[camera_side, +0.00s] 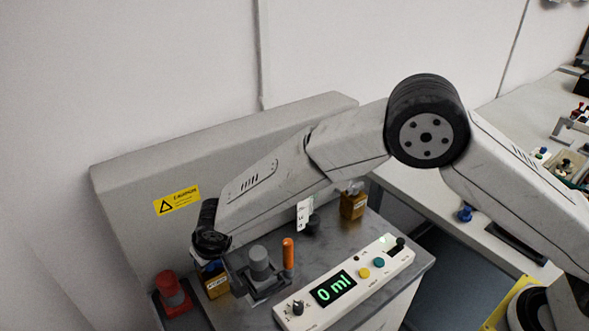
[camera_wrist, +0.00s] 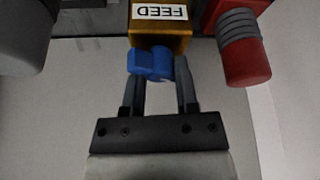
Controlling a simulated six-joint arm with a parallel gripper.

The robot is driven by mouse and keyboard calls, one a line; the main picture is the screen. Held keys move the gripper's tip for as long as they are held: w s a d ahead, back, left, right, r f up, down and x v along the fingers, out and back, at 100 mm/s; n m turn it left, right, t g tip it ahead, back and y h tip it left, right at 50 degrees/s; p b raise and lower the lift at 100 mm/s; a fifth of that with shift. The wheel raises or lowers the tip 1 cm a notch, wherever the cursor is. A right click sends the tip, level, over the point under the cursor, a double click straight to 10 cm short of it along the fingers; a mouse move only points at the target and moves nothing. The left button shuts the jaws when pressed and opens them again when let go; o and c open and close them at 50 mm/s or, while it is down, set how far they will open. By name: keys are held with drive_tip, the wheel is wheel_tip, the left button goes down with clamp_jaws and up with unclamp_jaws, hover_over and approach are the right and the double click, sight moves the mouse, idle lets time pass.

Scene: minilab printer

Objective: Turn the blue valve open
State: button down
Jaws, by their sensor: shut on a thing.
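The blue valve (camera_wrist: 152,64) is in the upper middle of the wrist view, on the front of a gold block labelled FEED (camera_wrist: 175,38). My gripper (camera_wrist: 157,82) is shut on the valve, with one finger on each side of it. In the side view my gripper (camera_side: 212,262) is at the left end of the machine, above and beside the same gold block (camera_side: 217,286). A bit of blue shows there, but the arm's end hides most of the valve.
A red-capped part (camera_side: 172,289) stands left of the block, and a grey cylinder (camera_side: 259,264) and orange stick (camera_side: 288,253) stand to its right. A second gold block (camera_side: 353,204) is farther back, near a grey backboard (camera_side: 125,200).

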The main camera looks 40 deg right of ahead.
drive_tip(key=m+h, duration=0.1)
drive_tip(key=m, duration=0.1)
drive_tip(key=m+h, duration=0.1)
drive_tip(key=m, duration=0.2)
drive_tip(key=shift+s+a+f+m, duration=0.1)
drive_tip(key=shift+m, duration=0.2)
drive_tip(key=m+h, duration=0.1)
drive_tip(key=m, duration=0.2)
drive_tip(key=m+g+h, duration=0.1)
drive_tip(key=m, duration=0.1)
drive_tip(key=shift+a+m+g, duration=0.1)
drive_tip(key=shift+m+g, duration=0.2)
drive_tip(key=shift+m, duration=0.1)
drive_tip(key=shift+c, duration=1.8)
unclamp_jaws()
drive_tip(key=v, duration=0.8)
